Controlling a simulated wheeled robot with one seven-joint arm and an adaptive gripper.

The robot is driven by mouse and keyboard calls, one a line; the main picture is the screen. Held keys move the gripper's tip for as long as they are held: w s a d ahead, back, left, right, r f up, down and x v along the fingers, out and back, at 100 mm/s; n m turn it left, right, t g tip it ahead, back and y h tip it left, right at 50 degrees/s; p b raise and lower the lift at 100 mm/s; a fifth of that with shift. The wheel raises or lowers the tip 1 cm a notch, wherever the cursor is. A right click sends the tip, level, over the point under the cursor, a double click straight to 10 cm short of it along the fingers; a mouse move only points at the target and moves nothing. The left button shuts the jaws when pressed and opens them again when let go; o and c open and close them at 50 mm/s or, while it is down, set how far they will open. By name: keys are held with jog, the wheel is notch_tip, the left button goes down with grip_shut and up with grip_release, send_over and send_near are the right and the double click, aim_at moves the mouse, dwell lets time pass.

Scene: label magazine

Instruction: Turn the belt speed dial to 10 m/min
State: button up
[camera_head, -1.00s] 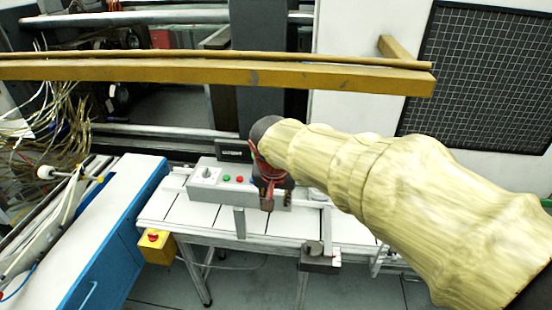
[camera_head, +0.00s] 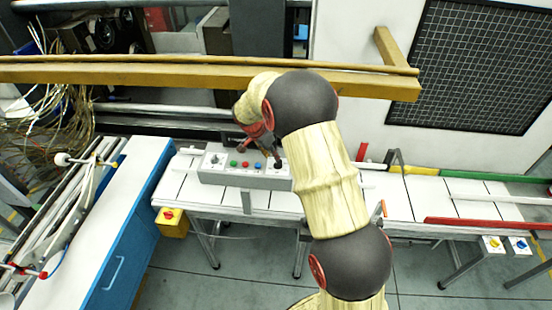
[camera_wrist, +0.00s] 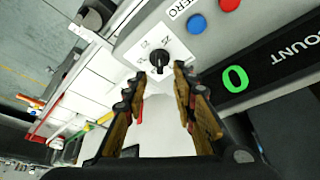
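A black dial knob (camera_wrist: 158,61) on a white scale plate sits at one end of a grey control box in the wrist view.
Blue (camera_wrist: 196,23) and red (camera_wrist: 229,4) buttons and a display (camera_wrist: 265,70) reading 0 are close to the dial. A second dial (camera_head: 215,160) is at the box's left end. A yellow beam (camera_head: 150,76) crosses behind. Coloured rails (camera_head: 490,175) lie at right.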

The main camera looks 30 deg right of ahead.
aim_at(276, 163)
jog(key=x, duration=0.6)
jog(key=shift+p, duration=0.4)
jog(key=shift+c, duration=1.2)
jog(key=c, duration=0.4)
grip_shut()
